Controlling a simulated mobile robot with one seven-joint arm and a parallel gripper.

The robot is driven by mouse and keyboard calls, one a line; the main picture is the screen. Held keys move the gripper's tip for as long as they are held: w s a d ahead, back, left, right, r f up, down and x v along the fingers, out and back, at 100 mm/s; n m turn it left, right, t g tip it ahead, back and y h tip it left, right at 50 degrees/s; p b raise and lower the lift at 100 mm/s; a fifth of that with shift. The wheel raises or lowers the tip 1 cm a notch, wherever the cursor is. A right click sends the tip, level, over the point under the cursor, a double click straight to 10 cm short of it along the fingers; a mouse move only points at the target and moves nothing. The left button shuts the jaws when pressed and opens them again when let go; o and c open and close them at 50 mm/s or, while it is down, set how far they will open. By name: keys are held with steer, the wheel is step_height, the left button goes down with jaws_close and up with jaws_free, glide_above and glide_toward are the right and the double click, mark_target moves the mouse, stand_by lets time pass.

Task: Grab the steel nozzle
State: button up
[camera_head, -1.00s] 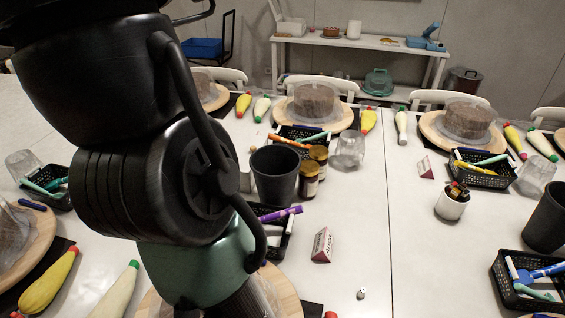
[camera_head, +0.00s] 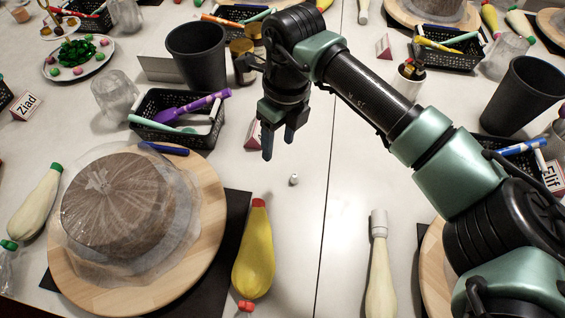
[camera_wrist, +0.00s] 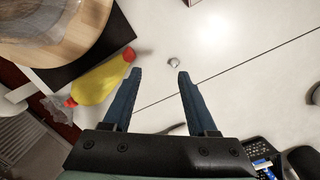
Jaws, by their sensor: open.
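The steel nozzle (camera_head: 293,179) is a small silvery piece on the white table, between the yellow piping bag and the table seam. It also shows in the wrist view (camera_wrist: 173,62), just beyond the fingertips and between their lines, a little nearer the right finger. My gripper (camera_head: 278,143) is open and empty, pointing down above the table, slightly behind and left of the nozzle in the head view. Its two blue-black fingers also show in the wrist view (camera_wrist: 159,74). Nothing covers the nozzle.
A yellow piping bag (camera_head: 254,255) with a red tip lies left of the nozzle. A wrapped cake (camera_head: 117,205) stands on a round wooden board (camera_head: 205,225). A pale piping bag (camera_head: 380,285) lies front right. A black basket (camera_head: 150,105) and black cup (camera_head: 197,55) stand behind left.

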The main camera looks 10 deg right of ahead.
steer(key=d+f, duration=0.2)
steer(key=d, duration=0.1)
glide_above(294, 175)
steer(key=shift+h, duration=0.4)
steer(key=f, duration=0.3)
steer(key=s+f, duration=0.1)
steer(key=f, duration=0.1)
steer(key=shift+a+f, duration=0.15)
steer(key=shift+f, duration=0.15)
steer(key=shift+w+d+f+b, duration=0.1)
steer(key=shift+w+f+b, duration=0.1)
steer(key=shift+f, duration=1.35)
steer(key=shift+w+d+f+b, duration=0.1)
steer(key=shift+w+f+b, duration=0.1)
steer(key=shift+f, duration=1.35)
jaws_close()
